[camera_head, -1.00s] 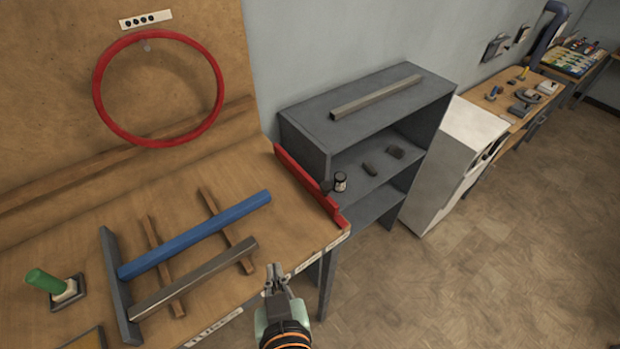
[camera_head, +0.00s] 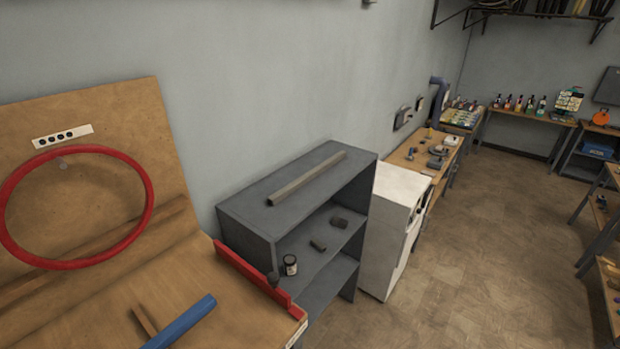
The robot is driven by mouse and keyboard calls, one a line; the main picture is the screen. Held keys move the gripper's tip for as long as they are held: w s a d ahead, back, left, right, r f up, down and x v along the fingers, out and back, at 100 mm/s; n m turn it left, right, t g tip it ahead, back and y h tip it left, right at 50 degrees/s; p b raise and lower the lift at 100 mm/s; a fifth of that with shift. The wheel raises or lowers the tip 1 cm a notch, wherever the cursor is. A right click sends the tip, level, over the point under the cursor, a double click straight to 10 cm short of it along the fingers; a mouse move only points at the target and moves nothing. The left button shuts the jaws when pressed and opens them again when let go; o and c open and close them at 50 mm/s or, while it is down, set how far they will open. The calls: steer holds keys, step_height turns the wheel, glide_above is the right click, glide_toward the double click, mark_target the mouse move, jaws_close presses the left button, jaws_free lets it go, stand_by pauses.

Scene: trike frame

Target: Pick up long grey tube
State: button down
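A long grey tube (camera_head: 307,179) with a square profile lies on top of the dark grey shelf unit (camera_head: 245,206), along its length. Nothing touches it from above. A second grey tube that lay on the workbench in the earlier frame is out of view now. My gripper is not in view.
A blue tube (camera_head: 183,323) lies on the wooden workbench (camera_head: 190,270), which has a red end rail (camera_head: 250,273). A red hoop (camera_head: 150,200) hangs on the backboard. A small jar (camera_head: 290,265) and dark blocks sit on the shelf. A white cabinet (camera_head: 385,240) stands right of it.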

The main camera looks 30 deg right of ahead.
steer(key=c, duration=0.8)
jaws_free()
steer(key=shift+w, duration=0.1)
